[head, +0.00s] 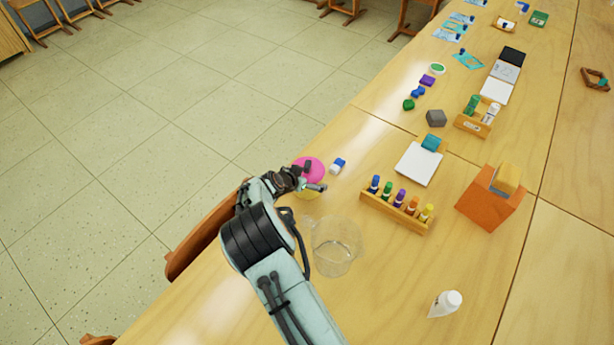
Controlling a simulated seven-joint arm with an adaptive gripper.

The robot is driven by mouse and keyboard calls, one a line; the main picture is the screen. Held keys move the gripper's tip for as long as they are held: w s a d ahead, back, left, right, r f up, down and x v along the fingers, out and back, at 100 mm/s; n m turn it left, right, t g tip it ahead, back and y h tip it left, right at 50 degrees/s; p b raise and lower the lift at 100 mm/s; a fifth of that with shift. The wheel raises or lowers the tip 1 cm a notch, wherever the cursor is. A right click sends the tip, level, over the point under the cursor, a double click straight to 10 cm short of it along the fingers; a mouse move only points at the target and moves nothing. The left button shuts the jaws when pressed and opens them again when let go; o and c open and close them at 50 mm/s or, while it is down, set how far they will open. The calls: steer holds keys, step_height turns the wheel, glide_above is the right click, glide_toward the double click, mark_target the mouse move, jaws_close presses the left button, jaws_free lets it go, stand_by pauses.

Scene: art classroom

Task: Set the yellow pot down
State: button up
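The yellow pot (309,194) shows only as a small yellow patch just below my gripper (314,179). Most of the pot is hidden behind the gripper. A bright pink round shape (311,164) shows directly behind and above the gripper; I cannot tell whether it is part of the pot or a separate thing. My gripper is over the left edge area of the wooden table (375,285). The fingers are small here, and I cannot tell whether they close on the pot or whether the pot touches the table.
A small blue-and-white jar (338,165) stands close right of the gripper. A clear jug (335,247) is nearer. A wooden rack (395,213) of several paint bottles, a white pad (418,164) and an orange box (488,204) are to the right.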

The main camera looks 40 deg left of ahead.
steer(key=shift+r, duration=0.25)
steer(key=v, duration=0.7)
steer(key=shift+s+r, duration=0.1)
steer(key=shift+s, duration=0.1)
steer(key=w+d+r+m+g+h, duration=0.1)
steer(key=d+r+g, duration=0.35)
steer(key=d, duration=0.75)
steer(key=d+r+m+g, duration=0.1)
steer(key=d+r, duration=0.7)
steer(key=d, duration=0.4)
steer(key=s+d+r+n+g, duration=0.1)
steer(key=s+d+r+g, duration=0.1)
steer(key=s+d, duration=0.5)
steer(key=s+d+r+n+g+y, duration=0.1)
steer(key=s+d+r, duration=0.1)
steer(key=s+d, duration=0.6)
steer(key=s, duration=0.6)
steer(key=shift+r+g, duration=0.3)
steer(key=shift+g, duration=0.05)
